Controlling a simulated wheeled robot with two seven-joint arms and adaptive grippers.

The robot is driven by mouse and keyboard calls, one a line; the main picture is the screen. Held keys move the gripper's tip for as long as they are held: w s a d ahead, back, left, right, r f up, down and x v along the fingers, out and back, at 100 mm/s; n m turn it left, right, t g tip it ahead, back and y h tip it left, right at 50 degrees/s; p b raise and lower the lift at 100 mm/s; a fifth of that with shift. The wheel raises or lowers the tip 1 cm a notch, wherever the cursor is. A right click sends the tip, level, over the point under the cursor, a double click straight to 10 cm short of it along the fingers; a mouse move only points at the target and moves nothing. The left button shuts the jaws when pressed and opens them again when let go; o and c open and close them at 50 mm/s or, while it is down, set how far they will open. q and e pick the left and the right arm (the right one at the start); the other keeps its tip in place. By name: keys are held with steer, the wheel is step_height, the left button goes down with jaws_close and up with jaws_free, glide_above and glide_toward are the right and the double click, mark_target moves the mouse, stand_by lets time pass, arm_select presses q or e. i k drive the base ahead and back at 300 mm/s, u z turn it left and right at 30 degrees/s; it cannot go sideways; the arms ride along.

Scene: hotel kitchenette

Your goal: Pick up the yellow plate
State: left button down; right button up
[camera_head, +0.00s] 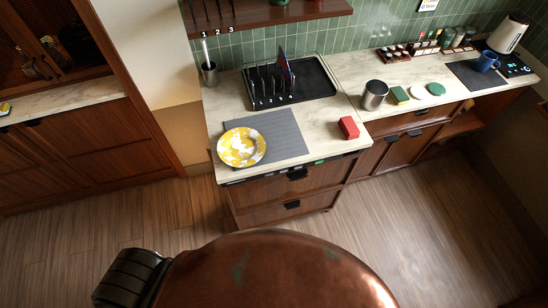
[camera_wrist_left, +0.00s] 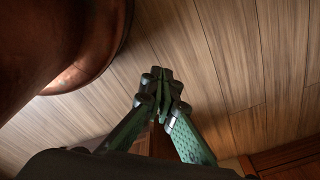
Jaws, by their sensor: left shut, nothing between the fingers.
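The yellow plate (camera_head: 241,147), patterned with white patches, lies near the front left corner of the counter, partly on a grey mat (camera_head: 287,131). My left gripper (camera_wrist_left: 160,78) shows in the left wrist view. It is shut and empty, with its green fingers together above the wooden floor, and the plate is not in that view. Neither gripper shows in the head view, so my right gripper is not seen.
A black tray with a numbered rack (camera_head: 318,82) stands behind the mat. A red block (camera_head: 349,127) and a steel cup (camera_head: 374,95) are to the right. Drawers (camera_head: 290,208) are below the counter. The floor (camera_head: 440,230) in front is clear.

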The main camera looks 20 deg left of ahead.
mark_target(239, 147)
steer(key=z, duration=1.4)
steer(key=k, duration=0.5)
steer(key=u, duration=0.85)
